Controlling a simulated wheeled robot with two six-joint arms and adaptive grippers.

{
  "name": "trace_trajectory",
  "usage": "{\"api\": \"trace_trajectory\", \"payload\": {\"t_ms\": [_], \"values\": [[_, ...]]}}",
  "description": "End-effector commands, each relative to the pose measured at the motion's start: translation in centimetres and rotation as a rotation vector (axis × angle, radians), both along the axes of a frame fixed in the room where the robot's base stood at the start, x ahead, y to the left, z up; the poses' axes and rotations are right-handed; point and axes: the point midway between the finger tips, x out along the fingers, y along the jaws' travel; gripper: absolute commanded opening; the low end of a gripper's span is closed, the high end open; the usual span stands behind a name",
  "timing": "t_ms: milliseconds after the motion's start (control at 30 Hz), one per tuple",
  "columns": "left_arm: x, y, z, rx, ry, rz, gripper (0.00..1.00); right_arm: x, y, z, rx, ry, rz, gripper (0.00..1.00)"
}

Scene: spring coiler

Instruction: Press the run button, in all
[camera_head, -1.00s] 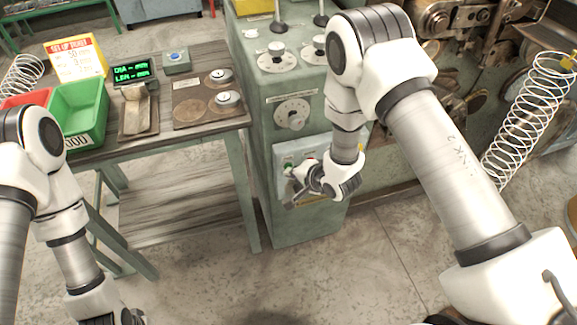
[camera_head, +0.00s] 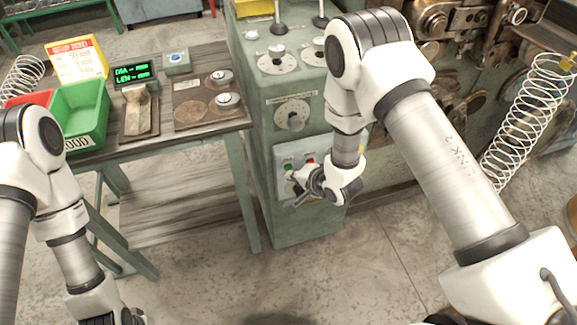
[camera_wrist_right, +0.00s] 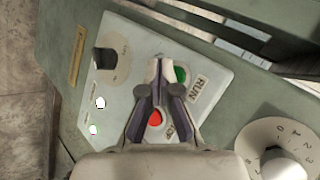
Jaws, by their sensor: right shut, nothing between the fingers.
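The control panel (camera_head: 281,152) is a pale plate on the front of the green machine cabinet. The green run button (camera_head: 288,163) sits at its upper left; it also shows beside the RUN label in the right wrist view (camera_wrist_right: 181,74). A red button (camera_head: 311,161) is to its right, partly hidden by my fingers in the wrist view. My left gripper (camera_head: 118,319) is cut off at the bottom edge.
A round dial (camera_head: 292,115) is above the panel. A wooden-topped bench (camera_head: 172,146) on the left holds a green bin (camera_head: 81,112), a lit display (camera_head: 132,73) and metal weights. A large wire spring (camera_head: 525,120) stands at the right. Floor before the cabinet is open.

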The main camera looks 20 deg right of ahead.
Motion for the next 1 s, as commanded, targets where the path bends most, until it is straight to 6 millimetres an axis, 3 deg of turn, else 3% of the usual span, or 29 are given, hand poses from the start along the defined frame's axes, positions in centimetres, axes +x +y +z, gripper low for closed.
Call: {"api": "trace_trajectory", "payload": {"t_ms": [367,800,1000], "values": [[0.0,0.0,0.1,0.0,0.0,0.0,0.63,-0.4,0.0,0.0,-0.001,0.001,0.001,0.0],[0.0,0.0,1.3,0.0,0.0,0.0,0.63,-4.6,-0.1,0.1,-0.001,0.003,0.001,0.0],[0.0,0.0,1.4,0.0,0.0,0.0,0.63,-5.3,-0.2,0.0,-0.001,0.001,0.001,0.0]]}}
